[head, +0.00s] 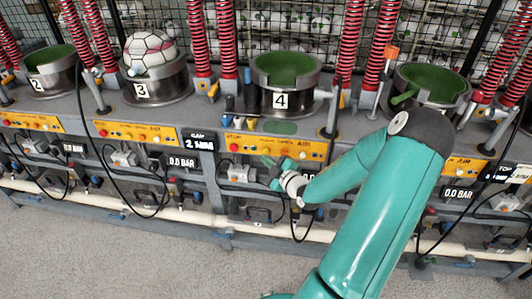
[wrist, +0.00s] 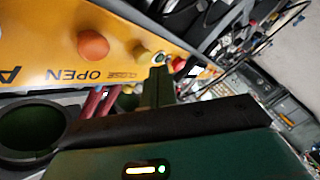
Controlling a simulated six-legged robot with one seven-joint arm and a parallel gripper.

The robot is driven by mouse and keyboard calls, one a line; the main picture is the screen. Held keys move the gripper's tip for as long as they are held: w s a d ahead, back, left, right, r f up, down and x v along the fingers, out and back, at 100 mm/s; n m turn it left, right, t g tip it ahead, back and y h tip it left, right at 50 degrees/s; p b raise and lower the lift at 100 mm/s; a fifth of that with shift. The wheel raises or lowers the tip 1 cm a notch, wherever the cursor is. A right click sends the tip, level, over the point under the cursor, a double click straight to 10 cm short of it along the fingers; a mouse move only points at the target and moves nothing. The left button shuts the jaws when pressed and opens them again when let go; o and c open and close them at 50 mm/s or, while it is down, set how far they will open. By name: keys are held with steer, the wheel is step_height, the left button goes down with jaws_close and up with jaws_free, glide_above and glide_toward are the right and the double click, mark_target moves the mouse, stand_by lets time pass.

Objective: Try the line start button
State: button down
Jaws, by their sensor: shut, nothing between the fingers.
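My gripper (head: 272,170) is shut and empty, just below and in front of the yellow control panel (head: 275,147) of station 4 in the head view. In the wrist view its green fingers (wrist: 158,88) point at a yellow panel (wrist: 50,50). That panel carries a large orange button (wrist: 93,46), a smaller yellow button (wrist: 141,52) and a red button (wrist: 179,63) near the fingertips. The words OPEN and CLOSE show there upside down. Whether the fingers touch the panel I cannot tell. Which button is the line start button is not readable.
Station 3's cup (head: 155,90) holds a white and dark ball (head: 150,50). Station 4's cup (head: 283,85) is empty and green inside. Red springs (head: 197,40) stand between stations. Black cables and a white pipe (head: 130,208) run below the panels. The grey floor (head: 100,260) in front is clear.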

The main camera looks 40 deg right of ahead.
steer(key=shift+s+a, duration=0.8)
steer(key=shift+a, duration=0.2)
steer(key=shift+s+a, duration=0.75)
steer(key=shift+a, duration=0.25)
